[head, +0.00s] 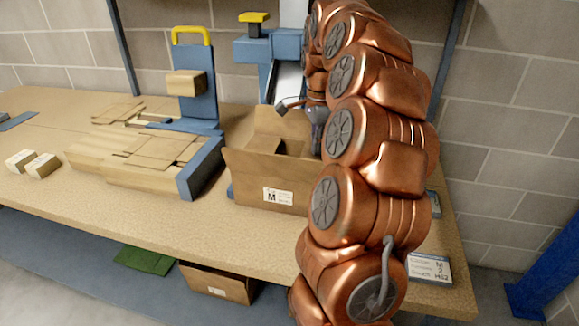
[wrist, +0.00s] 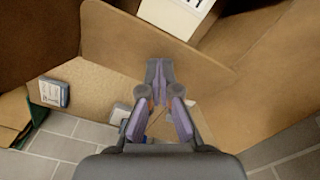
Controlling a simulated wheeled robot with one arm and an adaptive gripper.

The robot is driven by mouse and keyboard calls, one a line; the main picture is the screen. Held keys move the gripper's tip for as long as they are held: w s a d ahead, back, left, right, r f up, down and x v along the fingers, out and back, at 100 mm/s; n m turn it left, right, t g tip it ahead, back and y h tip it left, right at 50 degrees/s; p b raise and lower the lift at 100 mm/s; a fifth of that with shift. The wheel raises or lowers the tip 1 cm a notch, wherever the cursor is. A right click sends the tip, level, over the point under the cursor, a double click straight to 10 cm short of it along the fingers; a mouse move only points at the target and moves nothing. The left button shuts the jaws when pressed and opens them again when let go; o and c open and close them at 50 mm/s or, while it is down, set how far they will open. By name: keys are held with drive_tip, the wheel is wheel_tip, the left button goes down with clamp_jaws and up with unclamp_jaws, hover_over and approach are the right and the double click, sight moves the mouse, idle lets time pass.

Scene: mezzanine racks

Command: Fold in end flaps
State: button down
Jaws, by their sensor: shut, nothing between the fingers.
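An open cardboard carton (head: 247,172) with a white "M" label stands on the bench, left of my arm. Its back flap (head: 284,122) stands up, and a brown panel slants inside the opening. My arm hides its right side. My gripper (head: 313,112) is at the carton's right rear, partly hidden by my arm. In the wrist view my gripper (wrist: 159,66) is shut and empty, its tips over the rounded edge of a cardboard flap (wrist: 118,42). I cannot tell whether they touch it. More cardboard (wrist: 265,75) rises on the right.
Flat cardboard pieces (head: 165,148) lie on wooden blocks beside a blue stop (head: 200,170). A blue stand with a yellow handle (head: 192,35) is behind. Small boxes (head: 42,165) sit left. A label card (head: 430,268) lies at the right front. The left front bench is clear.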

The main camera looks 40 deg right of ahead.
drive_tip(key=shift+f+b, duration=0.85)
drive_tip(key=shift+f, duration=0.3)
wheel_tip(320, 180, up, 10)
drive_tip(key=p, duration=0.2)
drive_tip(key=shift+r+p, duration=0.2)
drive_tip(key=shift+p, duration=0.15)
idle(0.4)
idle(0.5)
